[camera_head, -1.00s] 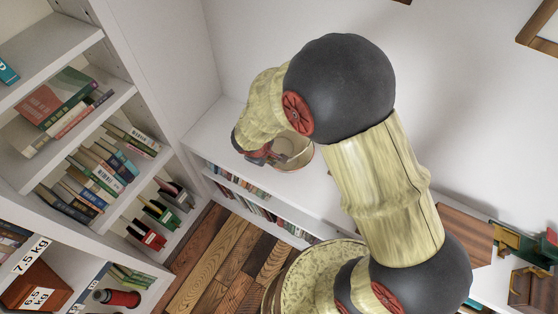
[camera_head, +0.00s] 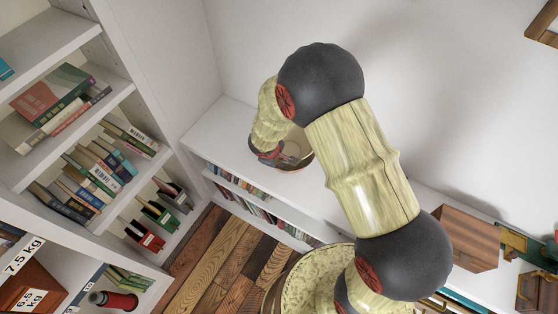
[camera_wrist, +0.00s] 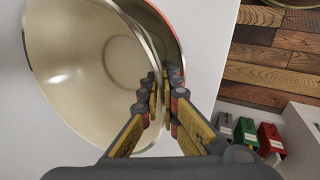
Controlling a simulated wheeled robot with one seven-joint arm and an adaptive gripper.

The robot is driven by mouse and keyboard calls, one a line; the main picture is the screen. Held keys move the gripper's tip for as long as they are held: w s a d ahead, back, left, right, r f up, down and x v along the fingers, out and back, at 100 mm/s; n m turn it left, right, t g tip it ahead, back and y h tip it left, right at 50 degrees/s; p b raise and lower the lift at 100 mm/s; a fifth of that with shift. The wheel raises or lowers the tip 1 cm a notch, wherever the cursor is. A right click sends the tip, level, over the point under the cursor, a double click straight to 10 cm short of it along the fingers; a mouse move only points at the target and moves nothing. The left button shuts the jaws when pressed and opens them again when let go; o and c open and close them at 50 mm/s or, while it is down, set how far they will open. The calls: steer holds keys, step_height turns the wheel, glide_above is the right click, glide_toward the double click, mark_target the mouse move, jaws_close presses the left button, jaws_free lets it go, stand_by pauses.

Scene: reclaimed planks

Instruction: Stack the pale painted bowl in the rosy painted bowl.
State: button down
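The pale painted bowl (camera_wrist: 85,75), cream inside with a thin rim, fills the left of the wrist view. My gripper (camera_wrist: 161,88) is shut on its right rim, one finger inside the bowl and one outside. The rosy painted bowl (camera_wrist: 166,22) shows as a red-edged curve behind the pale bowl's rim; most of it is hidden. In the head view, the pale bowl (camera_head: 293,150) is partly behind my gripper, with a reddish edge of the rosy bowl (camera_head: 297,169) below it. The pale bowl overlaps the rosy one; I cannot tell whether they touch.
The bowls are over the white top of a low bookcase (camera_head: 215,128) against the wall. A tall shelf (camera_head: 120,100) with books stands at left. A wooden box (camera_head: 466,238) sits farther right along the low bookcase. The bookcase top left of the bowls is clear.

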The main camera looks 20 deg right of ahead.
steer(key=shift+r, duration=0.1)
steer(key=shift+f+b, duration=0.35)
steer(key=shift+b, duration=0.05)
steer(key=shift+f+b, duration=0.3)
steer(key=shift+b, duration=0.1)
steer(key=c, duration=2.3)
jaws_free()
steer(key=shift+s+r, duration=0.1)
steer(key=shift+r, duration=0.05)
